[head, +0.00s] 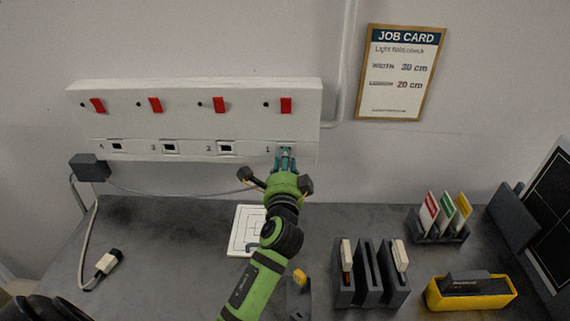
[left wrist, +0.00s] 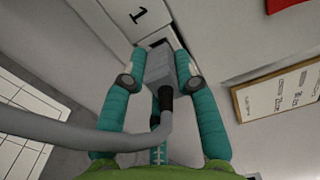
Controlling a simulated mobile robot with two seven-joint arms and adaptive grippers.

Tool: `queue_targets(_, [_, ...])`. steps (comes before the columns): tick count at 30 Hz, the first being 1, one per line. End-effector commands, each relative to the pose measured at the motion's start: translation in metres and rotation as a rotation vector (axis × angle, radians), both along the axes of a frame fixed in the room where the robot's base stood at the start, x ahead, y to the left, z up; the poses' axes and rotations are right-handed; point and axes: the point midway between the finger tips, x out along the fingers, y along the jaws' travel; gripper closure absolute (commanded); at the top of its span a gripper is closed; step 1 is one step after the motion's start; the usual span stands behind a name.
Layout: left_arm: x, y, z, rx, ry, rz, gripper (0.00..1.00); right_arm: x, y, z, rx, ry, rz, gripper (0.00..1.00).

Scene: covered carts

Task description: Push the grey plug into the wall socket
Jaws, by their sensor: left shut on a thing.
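The wall socket panel (head: 190,129) is a long white box with red switches above a row of numbered sockets. My left gripper (head: 286,154) is at socket 1 (head: 297,150), at the right end of the row. In the left wrist view, its teal fingers (left wrist: 156,78) are shut on the grey plug (left wrist: 158,62). The plug's front faces the panel beside the number 1, touching or very near it; how deep it sits I cannot tell. A grey cable (left wrist: 60,130) runs from the plug's back to the left. My right gripper is not in view.
A dark box (head: 90,167) hangs at the panel's left end. A white plug (head: 107,263) lies on the grey table. A black rack (head: 371,285), a card holder (head: 440,233) and a yellow tray (head: 500,293) stand at right. The job card (head: 401,72) hangs on the wall.

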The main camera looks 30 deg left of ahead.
Motion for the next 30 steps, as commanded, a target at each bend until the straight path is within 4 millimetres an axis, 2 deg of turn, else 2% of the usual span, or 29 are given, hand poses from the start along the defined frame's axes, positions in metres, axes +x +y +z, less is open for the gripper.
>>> queue_targets(20, [0.013, 0.006, 0.000, 0.000, 0.000, 0.000, 1.00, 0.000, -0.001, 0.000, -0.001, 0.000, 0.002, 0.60])
queue_targets(21, [0.013, 0.006, 0.000, 0.000, -0.001, 0.000, 0.54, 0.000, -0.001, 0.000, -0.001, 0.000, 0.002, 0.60])
queue_targets(22, [0.013, 0.006, 0.000, 0.000, -0.001, 0.000, 0.42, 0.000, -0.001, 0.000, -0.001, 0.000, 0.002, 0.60])
queue_targets(30, [0.013, 0.006, 0.000, 0.000, 0.000, 0.000, 0.42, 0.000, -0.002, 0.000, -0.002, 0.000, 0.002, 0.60])
